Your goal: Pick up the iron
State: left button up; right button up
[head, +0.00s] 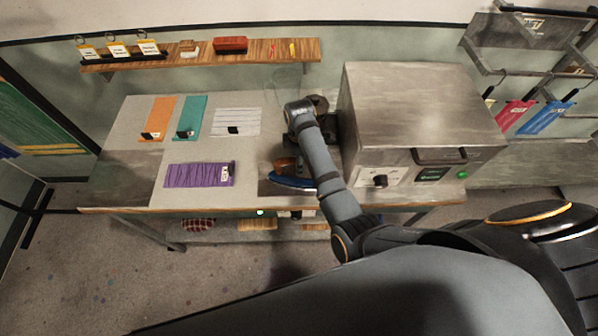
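The iron (291,183) has a blue body and a brown handle. It is at the front edge of the worktable, left of the metal oven, on or beside a dark pad. My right arm reaches in from the lower right and bends over the table. Its forearm covers the iron's right side. My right gripper is mostly hidden behind the forearm, close to the iron's handle. I cannot tell whether its fingers are open or touch the handle. My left gripper is not in view.
A metal oven (420,105) stands right of the arm. A clear beaker (286,79) stands behind it. Orange (159,117), teal (191,116), white (236,122) and purple (195,175) cloths lie on the table's left. A wooden shelf (200,52) runs along the wall.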

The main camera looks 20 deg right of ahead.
jog(key=shift+s+r, duration=0.1)
jog(key=shift+s, duration=0.1)
jog(key=shift+f, duration=0.2)
jog(key=shift+w+a+f, duration=0.1)
jog(key=shift+w+f, duration=0.1)
jog(key=shift+w, duration=0.1)
jog(key=shift+s, duration=0.1)
jog(key=shift+s+r, duration=0.1)
jog(key=c, duration=0.4)
grip_shut()
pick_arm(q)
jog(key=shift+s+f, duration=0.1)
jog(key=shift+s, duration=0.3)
